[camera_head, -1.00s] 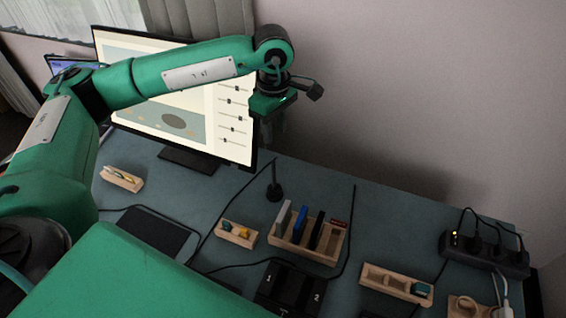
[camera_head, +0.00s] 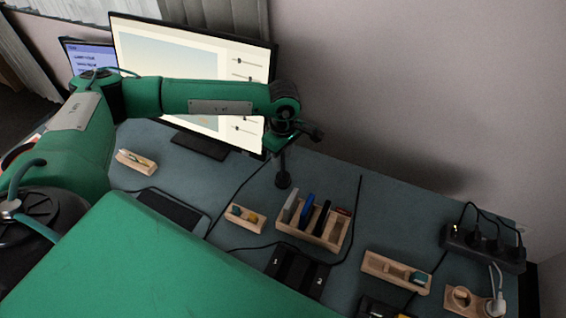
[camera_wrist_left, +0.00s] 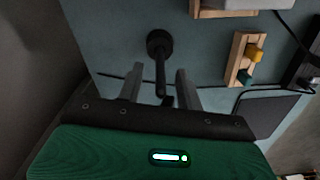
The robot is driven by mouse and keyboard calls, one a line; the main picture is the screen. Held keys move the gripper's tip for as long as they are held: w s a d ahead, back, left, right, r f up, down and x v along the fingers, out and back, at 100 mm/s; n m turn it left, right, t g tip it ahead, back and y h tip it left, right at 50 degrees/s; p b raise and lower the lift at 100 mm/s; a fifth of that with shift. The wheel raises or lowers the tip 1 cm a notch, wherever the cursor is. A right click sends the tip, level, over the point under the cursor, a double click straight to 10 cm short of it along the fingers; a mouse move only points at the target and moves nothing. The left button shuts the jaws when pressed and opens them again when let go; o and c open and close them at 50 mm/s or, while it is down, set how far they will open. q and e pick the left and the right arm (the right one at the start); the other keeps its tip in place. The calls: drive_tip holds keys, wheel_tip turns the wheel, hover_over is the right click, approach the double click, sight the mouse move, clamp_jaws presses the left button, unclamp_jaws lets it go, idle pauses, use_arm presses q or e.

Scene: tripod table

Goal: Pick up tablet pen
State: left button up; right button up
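The dark, slim tablet pen (camera_wrist_left: 160,80) stands in a round black holder (camera_wrist_left: 158,40) on the desk. The holder also shows in the head view (camera_head: 283,181), below my left gripper (camera_head: 281,146), which hides part of the pen. In the left wrist view, the two grey fingers of my left gripper (camera_wrist_left: 160,85) are apart. The pen shows between them with a gap on each side; I cannot tell whether its top is level with the fingertips. My right gripper is not in view.
The monitor (camera_head: 150,60) stands close behind my left arm. A small wooden tray (camera_head: 245,218) and a slotted wooden rack (camera_head: 325,240) lie in front and right of the holder. A black tablet (camera_head: 172,211) and cables lie on the desk. A power strip (camera_head: 483,248) is at right.

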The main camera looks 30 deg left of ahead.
use_arm(q)
drive_tip(key=shift+f, duration=0.2)
clamp_jaws()
drive_tip(key=shift+r, duration=0.1)
